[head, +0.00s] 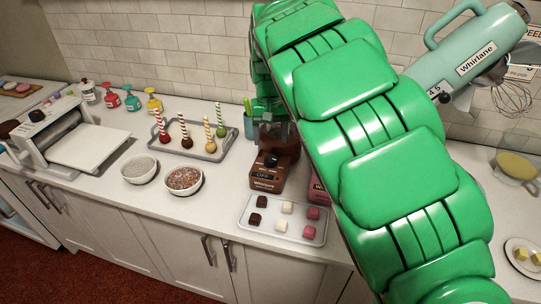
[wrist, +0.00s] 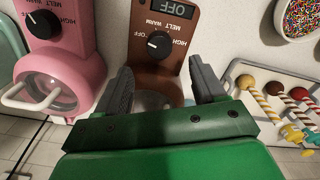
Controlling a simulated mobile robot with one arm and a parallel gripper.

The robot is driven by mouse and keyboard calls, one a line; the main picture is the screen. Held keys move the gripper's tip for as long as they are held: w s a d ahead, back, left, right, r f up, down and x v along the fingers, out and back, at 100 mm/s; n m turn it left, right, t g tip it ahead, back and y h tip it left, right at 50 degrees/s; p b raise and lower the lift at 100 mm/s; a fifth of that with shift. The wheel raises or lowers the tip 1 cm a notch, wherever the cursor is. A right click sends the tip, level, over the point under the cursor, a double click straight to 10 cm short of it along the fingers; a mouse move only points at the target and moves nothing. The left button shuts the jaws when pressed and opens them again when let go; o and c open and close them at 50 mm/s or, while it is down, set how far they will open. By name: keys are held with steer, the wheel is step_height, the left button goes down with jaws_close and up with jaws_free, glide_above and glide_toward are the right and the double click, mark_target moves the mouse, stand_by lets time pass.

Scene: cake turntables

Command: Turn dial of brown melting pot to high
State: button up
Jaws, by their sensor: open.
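The brown melting pot (head: 267,181) stands on the counter in the head view, partly hidden by my green arm. Its small display reads OFF. In the wrist view the pot (wrist: 178,22) appears upside down, with its black dial (wrist: 159,44) facing me and OFF, WARM, MELT and HIGH printed around it. My gripper (wrist: 160,68) is open, its two dark fingers spread on either side of the pot's lower part in the picture. The dial lies just beyond the fingertips, apart from them. In the head view my gripper is mostly hidden at the pot.
A pink melting pot (wrist: 72,62) with its own dial stands close beside the brown one. A tray of chocolate pieces (head: 283,232) lies in front. Sprinkle bowls (head: 183,180) and a cake-pop tray (head: 205,153) are to the left. A teal mixer (head: 455,65) stands right.

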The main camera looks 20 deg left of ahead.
mark_target(271, 158)
steer(key=shift+f, duration=3.9)
steer(key=c, duration=1.1)
